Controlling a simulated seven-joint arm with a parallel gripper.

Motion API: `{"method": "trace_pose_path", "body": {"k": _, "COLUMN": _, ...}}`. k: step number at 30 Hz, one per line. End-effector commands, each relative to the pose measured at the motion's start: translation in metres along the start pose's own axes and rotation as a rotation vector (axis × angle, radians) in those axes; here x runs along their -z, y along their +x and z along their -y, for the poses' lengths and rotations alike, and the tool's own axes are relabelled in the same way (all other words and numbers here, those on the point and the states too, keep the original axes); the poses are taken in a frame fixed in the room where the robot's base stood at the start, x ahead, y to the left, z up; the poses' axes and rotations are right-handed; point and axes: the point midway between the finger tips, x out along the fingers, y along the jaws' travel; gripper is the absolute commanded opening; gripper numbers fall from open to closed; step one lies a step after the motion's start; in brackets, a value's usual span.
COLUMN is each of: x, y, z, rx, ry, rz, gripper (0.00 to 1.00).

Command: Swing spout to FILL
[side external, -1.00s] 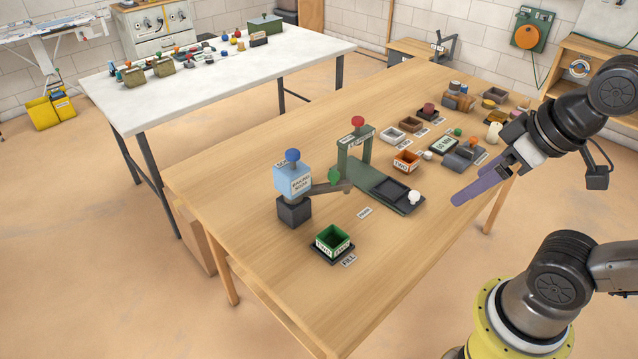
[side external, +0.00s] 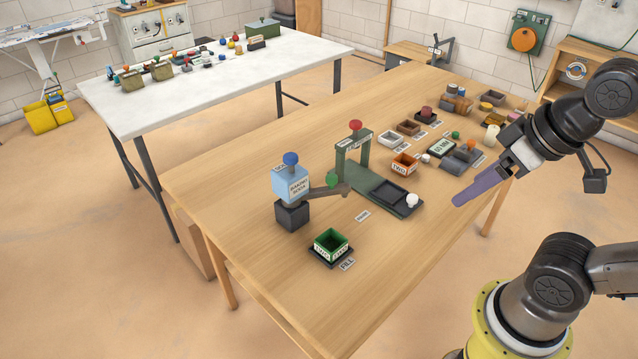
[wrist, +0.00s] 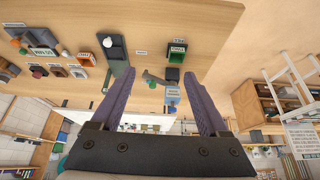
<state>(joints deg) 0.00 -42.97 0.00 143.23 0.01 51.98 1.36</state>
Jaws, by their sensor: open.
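The blue baking soda dispenser (side external: 291,185) with a blue knob stands on a dark block on the wooden table. Its grey-brown spout (side external: 328,191) with a green knob (side external: 332,179) points right, toward the green press stand (side external: 352,158), away from the FILL label (side external: 347,265). A green-rimmed box (side external: 331,243) sits on a dark pad beside that label. My gripper (side external: 456,202) is in the air right of the dispenser, apart from everything. In the wrist view its two purple fingers (wrist: 160,85) are spread and empty; the spout (wrist: 154,77) shows between them.
The press stand with its red knob and dark tray (side external: 388,190) stands between my gripper and the dispenser. An orange box (side external: 404,164) and several small containers fill the table's far right. A white table (side external: 220,80) stands behind.

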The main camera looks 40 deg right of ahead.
Motion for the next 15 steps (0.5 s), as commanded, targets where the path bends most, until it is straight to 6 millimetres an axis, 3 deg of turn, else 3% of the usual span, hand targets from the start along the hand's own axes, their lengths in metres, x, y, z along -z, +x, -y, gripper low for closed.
{"method": "trace_pose_path", "body": {"k": 1, "x": -0.001, "y": -0.002, "z": 0.0, "rx": 0.0, "ry": 0.028, "rz": 0.009, "gripper": 0.68}}
{"method": "trace_pose_path", "body": {"k": 5, "x": 0.026, "y": -0.023, "z": 0.001, "rx": 0.001, "ry": 0.108, "rz": -0.01, "gripper": 0.66}}
{"method": "trace_pose_path", "body": {"k": 10, "x": 0.081, "y": -0.038, "z": 0.001, "rx": -0.006, "ry": 0.218, "rz": 0.031, "gripper": 0.66}}
{"method": "trace_pose_path", "body": {"k": 15, "x": 0.141, "y": -0.033, "z": 0.001, "rx": -0.021, "ry": 0.314, "rz": 0.097, "gripper": 0.66}}
